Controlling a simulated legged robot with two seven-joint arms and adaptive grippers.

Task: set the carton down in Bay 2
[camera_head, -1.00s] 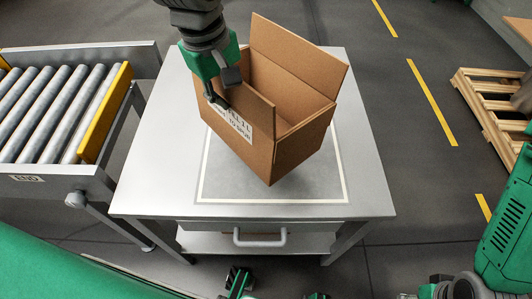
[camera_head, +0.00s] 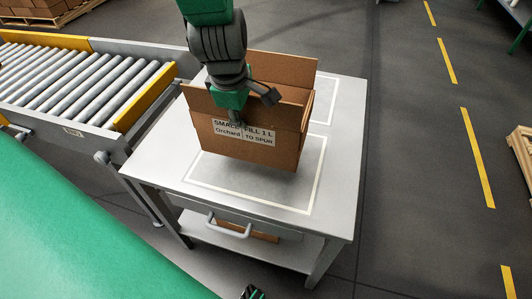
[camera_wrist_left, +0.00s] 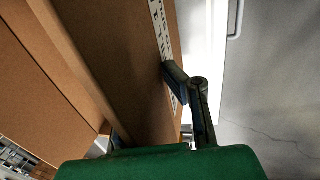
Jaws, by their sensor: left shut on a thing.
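The carton (camera_head: 255,149) is an open-topped brown box with raised flaps and a white label reading "SMALL FILL 1 L Orchard TO SPUR". My left gripper (camera_head: 250,108) is shut on the carton's near upper wall, beside the label. The carton is over the grey table (camera_head: 335,150), roughly upright; I cannot tell whether its base touches the top. Two pale outlined squares mark the table: a front one (camera_head: 307,206), partly under the carton, and a back one (camera_head: 327,97), mostly hidden behind it. No bay number is readable. The wrist view shows the carton wall (camera_wrist_left: 125,60) in the jaws.
A roller conveyor (camera_head: 90,88) with yellow rails stands against the table's left side. The table has a drawer handle (camera_head: 229,226) and a lower shelf holding something brown (camera_head: 262,236). Grey floor with yellow dashes (camera_head: 478,155) lies right, with a wooden pallet (camera_head: 522,148) at the edge.

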